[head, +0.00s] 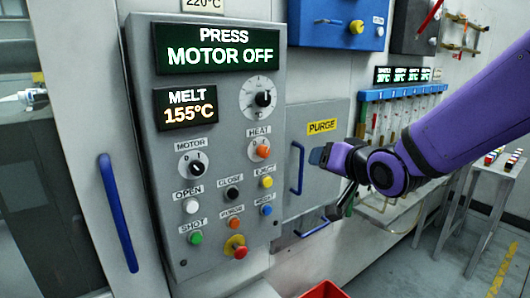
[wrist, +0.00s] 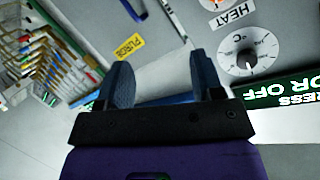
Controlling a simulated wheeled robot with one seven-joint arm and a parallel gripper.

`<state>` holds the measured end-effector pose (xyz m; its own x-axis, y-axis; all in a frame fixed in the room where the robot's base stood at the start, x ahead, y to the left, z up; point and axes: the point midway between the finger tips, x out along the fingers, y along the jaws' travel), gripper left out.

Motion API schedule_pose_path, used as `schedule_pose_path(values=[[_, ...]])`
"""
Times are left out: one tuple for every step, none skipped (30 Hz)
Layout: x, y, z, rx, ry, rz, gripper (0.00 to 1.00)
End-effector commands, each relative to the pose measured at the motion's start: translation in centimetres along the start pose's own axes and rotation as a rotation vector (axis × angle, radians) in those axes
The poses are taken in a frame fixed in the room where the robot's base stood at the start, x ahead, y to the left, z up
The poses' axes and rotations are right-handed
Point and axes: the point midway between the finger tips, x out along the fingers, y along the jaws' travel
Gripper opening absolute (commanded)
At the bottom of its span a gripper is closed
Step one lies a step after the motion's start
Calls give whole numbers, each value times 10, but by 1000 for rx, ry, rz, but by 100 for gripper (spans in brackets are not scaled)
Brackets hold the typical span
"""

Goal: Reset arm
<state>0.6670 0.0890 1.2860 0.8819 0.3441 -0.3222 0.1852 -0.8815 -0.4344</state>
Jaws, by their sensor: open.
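My gripper (head: 321,156) is at the end of my purple arm, in front of the press wall and to the right of the control panel (head: 262,200). In the wrist view my gripper (wrist: 160,78) shows its two blue fingers spread apart with nothing between them. The fingers look clear of the panel, though the exact gap cannot be told. The panel reads "PRESS MOTOR OFF" and "MELT 155°C".
A purge cover (head: 318,118) with a blue handle (head: 297,168) is behind my gripper. A long blue handle (head: 118,213) is at left. A red bin (head: 324,290) is below, and a small table (head: 490,168) stands at right.

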Motion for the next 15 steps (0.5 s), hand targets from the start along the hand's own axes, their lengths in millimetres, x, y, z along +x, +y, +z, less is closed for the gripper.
schedule_pose_path(values=[[-14, 8, -7, -31, -17, 52, 61], [-22, 14, -9, -49, -36, 84, 61], [-33, 21, -12, -70, -60, 126, 61], [-41, 27, -13, -84, -81, 156, 61], [-50, 32, -14, -98, -102, 185, 61], [-62, 38, -16, -116, -131, 222, 61], [-72, 43, -16, -127, -154, 248, 61], [-82, 48, -16, -137, -177, 273, 61], [-96, 53, -16, -149, -210, 304, 61], [-106, 57, -16, -157, -235, 326, 61], [-117, 60, -15, -164, -261, 346, 61], [-131, 65, -14, -173, -297, 371, 61], [-142, 68, -12, -178, -325, 388, 61], [-154, 71, -10, -181, -354, 404, 61], [-169, 74, -7, -186, -392, 422, 61]])
